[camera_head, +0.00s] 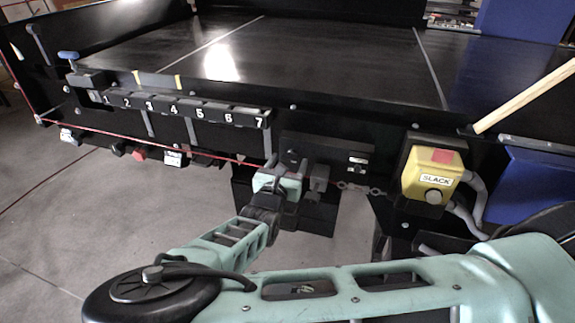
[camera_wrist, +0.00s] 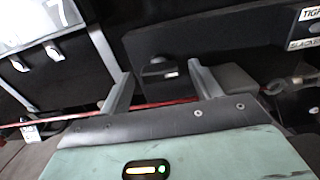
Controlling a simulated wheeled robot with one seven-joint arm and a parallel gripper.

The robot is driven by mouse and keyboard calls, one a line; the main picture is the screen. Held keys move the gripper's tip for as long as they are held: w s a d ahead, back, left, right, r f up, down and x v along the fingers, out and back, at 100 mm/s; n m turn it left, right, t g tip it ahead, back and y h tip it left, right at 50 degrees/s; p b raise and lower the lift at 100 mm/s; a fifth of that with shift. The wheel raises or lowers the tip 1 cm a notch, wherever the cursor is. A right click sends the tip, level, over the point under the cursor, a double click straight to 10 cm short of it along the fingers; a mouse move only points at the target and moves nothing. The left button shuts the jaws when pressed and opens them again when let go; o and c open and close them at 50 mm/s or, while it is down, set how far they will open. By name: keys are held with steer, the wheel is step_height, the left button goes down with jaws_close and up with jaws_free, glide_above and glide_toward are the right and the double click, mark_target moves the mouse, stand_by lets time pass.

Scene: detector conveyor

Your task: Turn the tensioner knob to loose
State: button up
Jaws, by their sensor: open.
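A small dark block-like part (camera_wrist: 158,74), which looks like the tensioner knob, is on the black panel in the wrist view, between and beyond my fingertips; its setting cannot be read. In the head view my gripper (camera_head: 294,165) is in front of the black panel (camera_head: 325,148) and hides what is behind it. In the wrist view my gripper (camera_wrist: 160,80) is open, with one finger on each side of the dark part. No contact is visible.
A red cord (camera_head: 205,155) runs along the conveyor front to a metal link (camera_head: 355,187). A numbered strip (camera_head: 185,108) is to the left. A wooden handle (camera_head: 525,95) leans at the far right.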

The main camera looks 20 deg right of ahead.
steer(key=shift+c, duration=0.3)
steer(key=c, duration=0.9)
steer(key=shift+n, duration=0.4)
steer(key=n+p, duration=0.2)
steer(key=n, duration=0.1)
steer(key=shift+n, duration=0.4)
steer(key=n+p, duration=0.1)
steer(key=n, duration=0.3)
steer(key=n+p, duration=0.1)
steer(key=n, duration=0.8)
steer(key=shift+n, duration=0.3)
